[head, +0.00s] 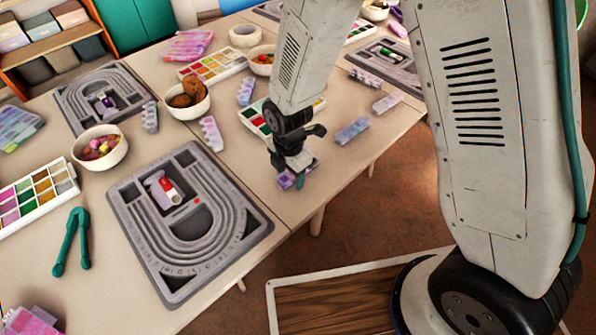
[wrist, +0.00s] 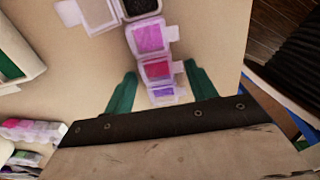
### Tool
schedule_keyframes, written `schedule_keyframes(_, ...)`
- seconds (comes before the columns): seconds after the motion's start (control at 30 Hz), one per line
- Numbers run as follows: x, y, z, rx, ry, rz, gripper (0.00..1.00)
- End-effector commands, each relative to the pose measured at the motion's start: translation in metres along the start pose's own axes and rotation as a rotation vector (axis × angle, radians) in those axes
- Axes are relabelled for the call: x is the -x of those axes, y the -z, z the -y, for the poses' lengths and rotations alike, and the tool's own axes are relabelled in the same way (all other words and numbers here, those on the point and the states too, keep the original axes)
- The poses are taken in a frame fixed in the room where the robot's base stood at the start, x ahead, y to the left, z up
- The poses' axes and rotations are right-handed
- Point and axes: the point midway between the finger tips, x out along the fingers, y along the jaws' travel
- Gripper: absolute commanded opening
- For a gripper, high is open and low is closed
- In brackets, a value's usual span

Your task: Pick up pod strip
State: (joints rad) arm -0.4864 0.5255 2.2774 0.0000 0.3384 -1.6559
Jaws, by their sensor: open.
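A pod strip (wrist: 151,38) with dark, pink, red and purple compartments and pale flip lids lies on the table below my gripper (wrist: 162,80) in the wrist view. My gripper is open, with one green finger on each side of the strip's near end. A gap shows between each finger and the strip. In the head view my gripper (head: 293,178) is low at the table's near right edge. Only a purple bit of the strip (head: 285,182) shows there, the rest hidden behind the gripper.
Other pod strips lie around, such as a purple-blue one (head: 352,130) to the right and a pale one (head: 211,134) to the left. A grey bead board (head: 240,225), a cookie bowl (head: 189,110) and a paint palette (head: 252,118) stand nearby. The table edge is close.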

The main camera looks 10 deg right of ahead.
Motion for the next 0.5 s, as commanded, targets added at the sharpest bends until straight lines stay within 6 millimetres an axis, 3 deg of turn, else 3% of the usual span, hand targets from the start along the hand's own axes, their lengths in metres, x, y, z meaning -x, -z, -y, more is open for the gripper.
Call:
schedule_keyframes(0.23,-0.0017,-0.0001,0.0,-0.001,0.0,0.0,0.56)
schedule_keyframes(0.37,-0.0016,-0.0001,0.0,-0.001,0.0,0.0,0.2)
schedule_keyframes(0.5,-0.0014,-0.0001,-0.0001,-0.001,0.0,0.0,0.17)
